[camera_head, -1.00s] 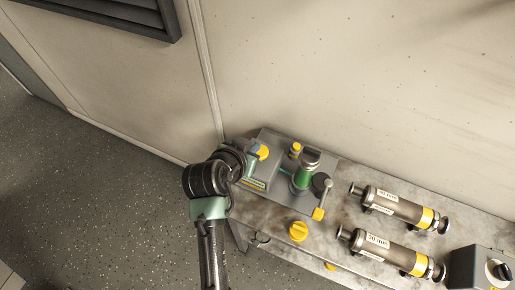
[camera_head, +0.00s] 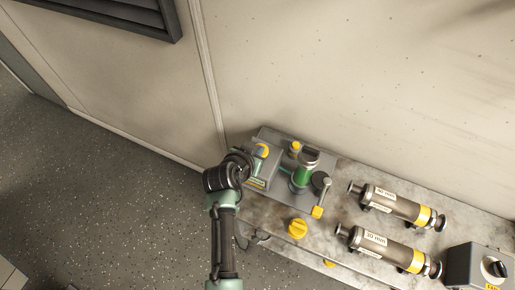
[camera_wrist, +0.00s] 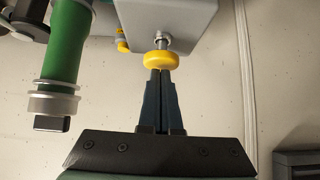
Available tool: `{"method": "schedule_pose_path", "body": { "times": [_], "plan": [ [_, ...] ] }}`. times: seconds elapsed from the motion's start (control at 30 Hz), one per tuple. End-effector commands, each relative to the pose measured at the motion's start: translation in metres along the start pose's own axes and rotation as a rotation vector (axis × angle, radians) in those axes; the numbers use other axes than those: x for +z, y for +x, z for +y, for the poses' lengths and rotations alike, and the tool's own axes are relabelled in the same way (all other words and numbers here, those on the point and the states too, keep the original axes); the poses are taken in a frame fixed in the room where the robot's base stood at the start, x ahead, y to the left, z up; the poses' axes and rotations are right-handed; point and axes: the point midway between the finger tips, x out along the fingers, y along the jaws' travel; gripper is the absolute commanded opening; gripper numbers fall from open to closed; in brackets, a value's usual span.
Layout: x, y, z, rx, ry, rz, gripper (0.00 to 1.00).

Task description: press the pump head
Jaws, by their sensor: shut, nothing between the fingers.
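The pump head appears to be the yellow round cap on a short metal stem (camera_wrist: 161,60), coming out of a grey housing (camera_wrist: 180,18) in the wrist view. In the head view the yellow cap (camera_head: 262,150) shows at the left end of the grey unit. My gripper (camera_wrist: 161,73) is shut and empty, and its fingertips are right at the cap's face, lined up with its middle. I cannot tell whether they touch it or stop just short. In the head view my wrist (camera_head: 240,163) hides the fingers.
A green cylinder (camera_head: 301,175) and a lever with a yellow end (camera_head: 319,208) stand on the same unit. A loose-looking yellow knob (camera_head: 298,228) is at the bench front. Two labelled metal cylinders (camera_head: 395,204) lie to the right. A wall runs behind the bench.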

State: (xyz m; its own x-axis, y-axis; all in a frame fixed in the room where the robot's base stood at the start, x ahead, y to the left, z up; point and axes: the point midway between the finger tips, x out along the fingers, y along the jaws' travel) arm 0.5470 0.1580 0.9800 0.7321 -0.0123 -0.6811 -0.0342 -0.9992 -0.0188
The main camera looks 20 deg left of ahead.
Motion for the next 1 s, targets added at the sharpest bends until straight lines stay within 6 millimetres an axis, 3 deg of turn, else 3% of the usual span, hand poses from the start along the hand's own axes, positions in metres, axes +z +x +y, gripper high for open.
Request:
{"method": "schedule_pose_path", "body": {
  "times": [0.43,0.83,1.0],
  "plan": [
    [0.024,0.022,0.001,0.001,0.0,-0.001,0.0],
    [0.023,0.02,0.002,0.003,-0.001,-0.006,0.0],
    [0.005,0.011,0.004,0.003,0.0,-0.004,0.0]
  ]
}}
